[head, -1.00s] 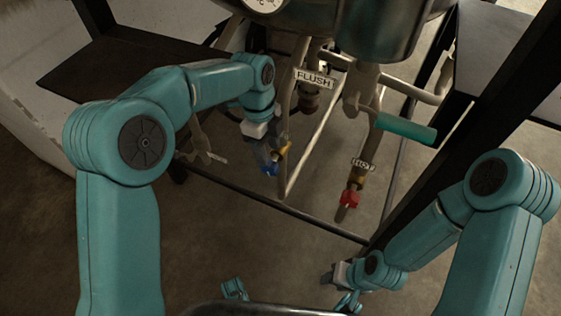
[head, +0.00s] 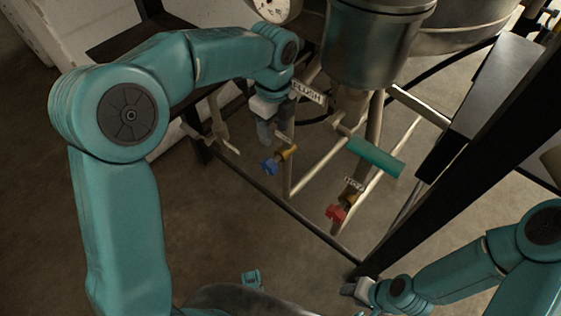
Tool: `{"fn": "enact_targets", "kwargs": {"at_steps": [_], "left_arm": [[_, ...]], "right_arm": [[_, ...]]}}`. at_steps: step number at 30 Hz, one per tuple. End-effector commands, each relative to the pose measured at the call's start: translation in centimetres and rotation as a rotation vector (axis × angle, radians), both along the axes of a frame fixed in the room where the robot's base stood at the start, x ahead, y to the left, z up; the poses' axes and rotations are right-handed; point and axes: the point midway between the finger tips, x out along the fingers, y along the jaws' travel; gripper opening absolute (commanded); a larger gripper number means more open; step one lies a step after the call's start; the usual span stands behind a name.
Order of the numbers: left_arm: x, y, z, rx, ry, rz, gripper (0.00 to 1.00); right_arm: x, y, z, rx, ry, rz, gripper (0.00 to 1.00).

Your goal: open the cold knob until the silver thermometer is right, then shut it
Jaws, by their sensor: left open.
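The blue knob (head: 269,167) sits on a small brass valve low on the pipework, left of centre; I take it for the cold one. My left gripper (head: 264,134) is open just above and behind it in the picture, with a small gap to the knob, and holds nothing visible. A white-faced round dial (head: 274,7) is cut off by the top edge; its reading is too small to make out, and I cannot tell whether it is the silver thermometer. My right gripper (head: 350,289) is low at the right, away from the valves; its jaws are unclear.
A red knob (head: 336,213) with a small tag is on another valve to the right. A "FLUSH" label (head: 309,92) and a teal lever handle (head: 375,157) are above the knobs. A steel vessel (head: 368,50) hangs above. Dark frame bars enclose the pipes; the floor in front is bare.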

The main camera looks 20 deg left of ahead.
Motion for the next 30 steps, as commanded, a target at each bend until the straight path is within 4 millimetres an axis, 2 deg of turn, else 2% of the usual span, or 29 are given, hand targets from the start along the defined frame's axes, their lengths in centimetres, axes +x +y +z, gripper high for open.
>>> {"fn": "enact_targets", "kwargs": {"at_steps": [2, 5, 21, 25, 30], "left_arm": [[0.0, 0.8, 1.0, -0.002, -0.012, 0.014, 0.51], [0.0, 1.2, -0.1, -0.002, -0.010, 0.017, 0.51], [0.1, 1.2, -12.3, -0.004, -0.008, 0.017, 0.51], [0.2, 1.1, -14.1, -0.003, -0.011, 0.016, 0.51], [0.2, 0.9, -15.2, -0.004, -0.010, 0.017, 0.51]], "right_arm": [[0.0, 0.0, 0.5, 0.000, 0.000, 0.000, 0.43], [0.0, 0.0, 0.0, 0.000, 0.000, 0.000, 0.43], [0.0, 0.0, -4.5, 0.000, 0.000, 0.000, 0.43], [0.0, 0.0, -5.1, 0.000, 0.000, 0.000, 0.43], [0.0, 0.0, -5.4, 0.000, -0.001, -0.001, 0.43]]}}
